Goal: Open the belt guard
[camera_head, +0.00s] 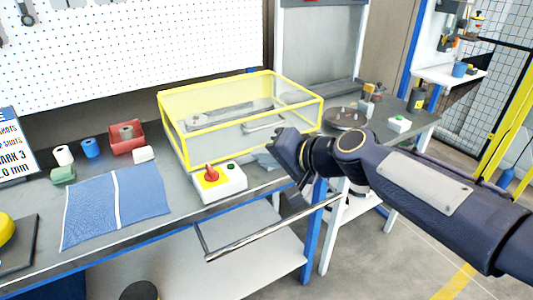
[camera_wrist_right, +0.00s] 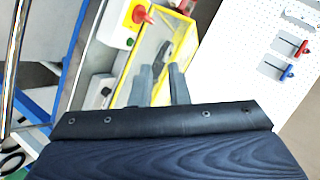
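The belt guard (camera_head: 215,141) is a clear box with a yellow frame on the workbench, and it sits down over a grey belt unit (camera_head: 225,115). A pale bar handle (camera_head: 264,123) shows on its front side. My left gripper is out of view.
A control box with a red switch (camera_head: 211,174) stands just left of my right gripper. A blue mat (camera_head: 115,203), a red bin (camera_head: 127,137) and small rolls lie further left. A metal rail (camera_head: 270,236) runs along the bench front. A round plate (camera_head: 345,118) stands right of the guard.

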